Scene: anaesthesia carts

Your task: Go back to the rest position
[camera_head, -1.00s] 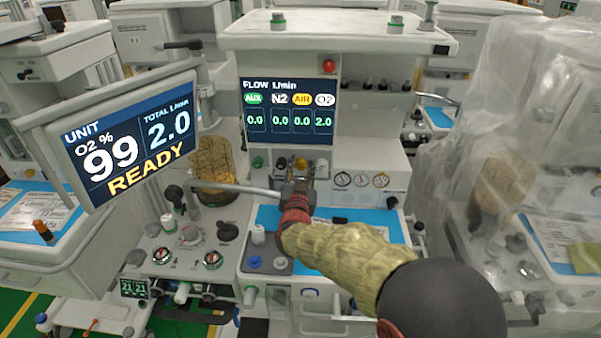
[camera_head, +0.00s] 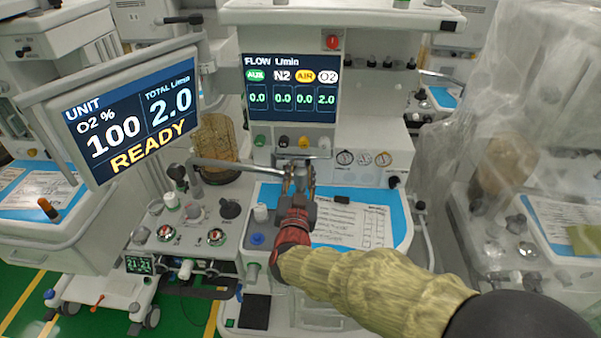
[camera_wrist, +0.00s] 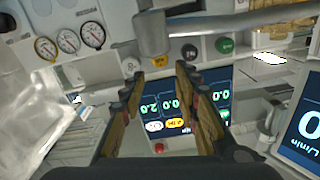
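My gripper (camera_head: 299,170) is in front of the cart's knob row in the head view, above the blue work surface. My arm reaches to it from the lower right. In the wrist view my gripper (camera_wrist: 160,74) has its two fingers apart with nothing between them. The flow display (camera_head: 291,88) reads 0.0, 0.0, 0.0 and 2.0. The unit screen (camera_head: 131,118) reads O2 100, total 2.0, READY.
A grey horizontal tube (camera_head: 232,165) runs close to the left of my gripper. Papers (camera_head: 350,228) lie on the blue surface (camera_head: 397,215). A plastic-covered cart (camera_head: 535,90) stands at right. Gauges (camera_head: 364,158) sit right of the knobs.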

